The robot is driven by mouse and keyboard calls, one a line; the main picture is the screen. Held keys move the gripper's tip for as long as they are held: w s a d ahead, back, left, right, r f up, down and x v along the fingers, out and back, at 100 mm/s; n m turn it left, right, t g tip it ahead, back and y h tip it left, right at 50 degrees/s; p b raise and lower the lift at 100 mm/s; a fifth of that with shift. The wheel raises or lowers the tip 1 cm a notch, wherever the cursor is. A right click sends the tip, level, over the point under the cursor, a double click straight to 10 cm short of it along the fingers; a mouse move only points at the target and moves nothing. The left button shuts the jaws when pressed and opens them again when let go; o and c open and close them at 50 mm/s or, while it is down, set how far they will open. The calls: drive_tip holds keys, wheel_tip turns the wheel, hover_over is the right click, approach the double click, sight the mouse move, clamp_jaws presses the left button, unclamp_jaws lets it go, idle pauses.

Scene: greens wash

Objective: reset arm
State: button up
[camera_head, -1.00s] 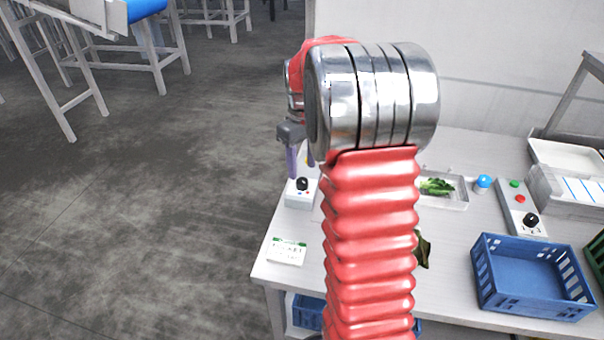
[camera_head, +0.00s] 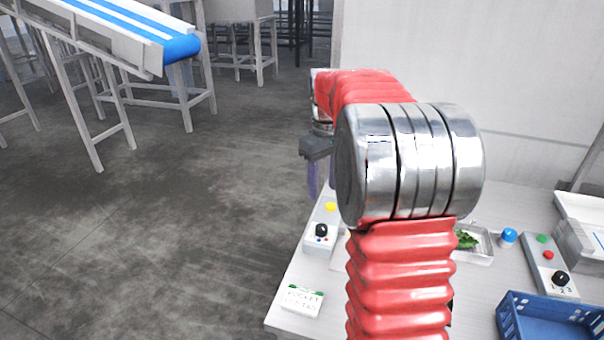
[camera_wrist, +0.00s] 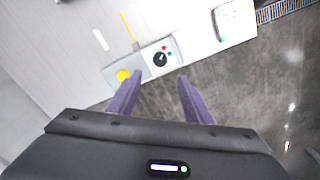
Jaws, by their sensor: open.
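My gripper (camera_head: 313,180) hangs at the left end of the white table (camera_head: 290,268) in the head view, partly hidden by my red arm. In the wrist view my gripper (camera_wrist: 158,88) shows two purple fingers, spread apart with nothing between them. Beyond the fingertips is a control box with a black knob and yellow button (camera_wrist: 123,75), close to the table edge. The same control box (camera_head: 320,236) shows in the head view below my gripper.
A label card (camera_head: 301,300) lies at the table's left edge. A tray with greens (camera_head: 480,255), a blue cap (camera_head: 508,236), a second control box (camera_head: 546,268) and a blue crate (camera_head: 545,322) are to the right. A blue-belted conveyor (camera_head: 180,48) stands back left over open floor.

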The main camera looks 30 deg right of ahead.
idle(0.3)
drive_tip(key=s+a+m+t, duration=0.1)
drive_tip(key=s+a+t, duration=0.4)
drive_tip(key=s+a, duration=1.7)
drive_tip(key=a, duration=0.2)
drive_tip(key=shift+a+r+m+t, duration=0.3)
drive_tip(key=shift+a+m, duration=0.05)
drive_tip(key=shift+m, duration=0.05)
